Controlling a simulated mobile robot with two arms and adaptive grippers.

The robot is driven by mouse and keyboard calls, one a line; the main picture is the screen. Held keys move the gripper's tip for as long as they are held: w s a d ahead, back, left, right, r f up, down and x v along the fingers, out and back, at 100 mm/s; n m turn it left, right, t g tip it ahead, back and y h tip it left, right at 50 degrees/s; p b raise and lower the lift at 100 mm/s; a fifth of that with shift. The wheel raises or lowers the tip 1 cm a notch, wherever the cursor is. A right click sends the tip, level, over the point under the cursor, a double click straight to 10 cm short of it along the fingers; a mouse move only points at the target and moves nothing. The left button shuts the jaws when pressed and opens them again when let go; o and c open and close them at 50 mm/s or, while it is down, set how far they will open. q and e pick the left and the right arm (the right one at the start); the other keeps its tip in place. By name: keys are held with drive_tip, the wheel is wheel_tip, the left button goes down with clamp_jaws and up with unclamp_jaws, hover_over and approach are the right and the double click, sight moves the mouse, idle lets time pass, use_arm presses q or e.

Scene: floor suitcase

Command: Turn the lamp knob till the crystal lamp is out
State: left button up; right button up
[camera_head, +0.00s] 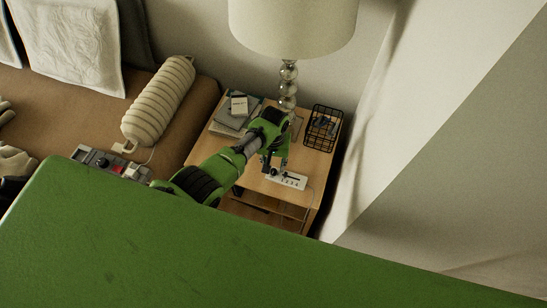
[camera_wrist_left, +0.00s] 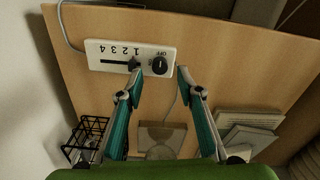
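The crystal lamp (camera_head: 288,85) stands at the back of the bedside table, with a stem of clear balls and a pale shade (camera_head: 295,22). I see no clear glow, so I cannot tell whether it is lit. A white control box (camera_head: 293,181) lies at the table's front; the left wrist view shows its round black knob (camera_wrist_left: 159,65) marked OFF, and a slider slot numbered 1 to 4. My left gripper (camera_head: 276,170) is over the box, pointing down. In the left wrist view it is open (camera_wrist_left: 159,70), with fingertips on either side of the knob; contact is unclear. My right gripper is not in view.
The table (camera_head: 205,152) also holds books (camera_head: 232,118) at its left and a black wire basket (camera_head: 323,128) at its right. A cord runs from the box. A brown bed or sofa with a bolster (camera_head: 160,100) is left; a wall and curtain are right.

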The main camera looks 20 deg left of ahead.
sight(273, 170)
use_arm(q)
drive_tip(key=shift+r, duration=2.35)
